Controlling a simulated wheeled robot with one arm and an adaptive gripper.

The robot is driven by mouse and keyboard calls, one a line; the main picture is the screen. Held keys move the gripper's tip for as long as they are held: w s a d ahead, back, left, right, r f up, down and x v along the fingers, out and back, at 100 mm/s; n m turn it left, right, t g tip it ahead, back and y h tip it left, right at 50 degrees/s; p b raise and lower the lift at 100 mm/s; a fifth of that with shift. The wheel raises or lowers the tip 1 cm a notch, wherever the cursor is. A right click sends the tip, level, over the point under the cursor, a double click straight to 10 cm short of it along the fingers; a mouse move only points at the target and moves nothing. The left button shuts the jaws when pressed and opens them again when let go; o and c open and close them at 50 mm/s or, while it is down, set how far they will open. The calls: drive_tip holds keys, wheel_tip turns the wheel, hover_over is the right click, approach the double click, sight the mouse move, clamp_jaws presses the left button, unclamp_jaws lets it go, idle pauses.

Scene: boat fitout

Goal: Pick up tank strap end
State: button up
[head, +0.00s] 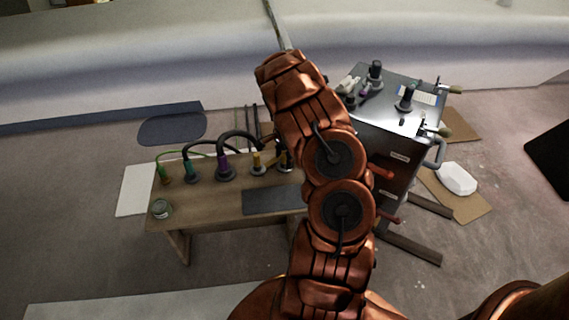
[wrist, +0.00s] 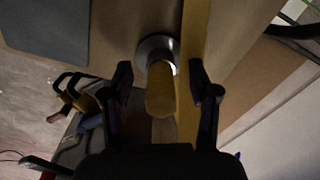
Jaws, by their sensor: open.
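A yellow upright end piece (wrist: 160,92), which looks like the tank strap end, stands in a grey round base in the wrist view. A yellow strap-like band (wrist: 193,40) runs alongside it; I cannot tell how the two join. My gripper (wrist: 161,70) is open, with one black finger to each side of the yellow piece. I see no clear contact. In the head view a yellow piece (head: 257,162) stands on the wooden bench (head: 190,213), just left of my arm. My arm hides the gripper there.
Green, teal and purple cable ends (head: 224,167) stand in a row to the left on the bench. A metal cabinet (head: 395,150) with knobs and red handles stands close at right.

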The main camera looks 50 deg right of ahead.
drive_tip(key=shift+f, duration=0.7)
clamp_jaws()
